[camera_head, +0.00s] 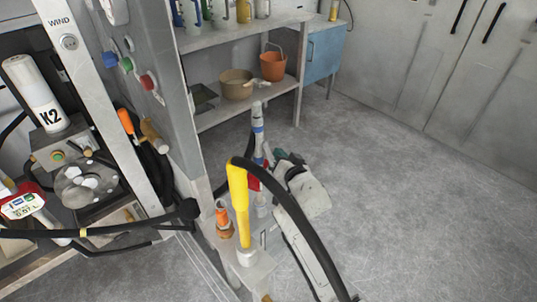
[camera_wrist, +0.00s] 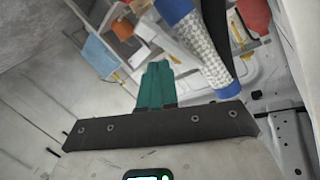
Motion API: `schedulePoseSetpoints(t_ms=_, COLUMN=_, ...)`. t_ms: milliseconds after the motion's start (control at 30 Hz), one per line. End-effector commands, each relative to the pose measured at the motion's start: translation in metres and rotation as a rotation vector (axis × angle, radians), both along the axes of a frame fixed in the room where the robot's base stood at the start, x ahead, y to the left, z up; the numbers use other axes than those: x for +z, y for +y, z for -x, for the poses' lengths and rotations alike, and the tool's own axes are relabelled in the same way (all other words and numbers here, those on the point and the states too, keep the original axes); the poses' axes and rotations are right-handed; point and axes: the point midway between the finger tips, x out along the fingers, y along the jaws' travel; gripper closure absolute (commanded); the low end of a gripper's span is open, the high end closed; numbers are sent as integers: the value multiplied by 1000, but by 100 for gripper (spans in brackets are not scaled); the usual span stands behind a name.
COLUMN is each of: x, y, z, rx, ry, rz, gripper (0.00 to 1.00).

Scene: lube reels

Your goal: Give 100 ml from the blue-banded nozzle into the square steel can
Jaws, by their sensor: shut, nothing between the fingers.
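The blue-banded nozzle (camera_head: 257,118) stands upright beyond the yellow nozzle, grey with blue bands. In the wrist view, a grey braided piece with blue ends (camera_wrist: 203,48) fills the upper right, beside my fingers and close to the camera; it looks like the same nozzle. My gripper (camera_head: 279,154) is just right of it in the head view, partly hidden by my own arm. In the wrist view the teal fingers of my gripper (camera_wrist: 157,68) are together, with nothing between them. I cannot make out a square steel can in either view.
A yellow nozzle (camera_head: 239,200) and an orange nozzle (camera_head: 223,215) stand at the rack in front. A black hose arcs beside my arm. A red-and-white meter (camera_head: 22,203) is at left. A shelf holds a tan pot (camera_head: 236,86) and an orange bucket (camera_head: 272,67). Floor at right is clear.

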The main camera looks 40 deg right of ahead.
Motion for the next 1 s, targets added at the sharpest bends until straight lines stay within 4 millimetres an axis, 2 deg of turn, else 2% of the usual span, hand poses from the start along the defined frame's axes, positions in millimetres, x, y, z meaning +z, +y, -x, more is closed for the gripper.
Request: schedulePoseSetpoints(t_ms=1000, x=-3, y=4, z=-8, rx=0, ry=-1, rz=0, gripper=100)
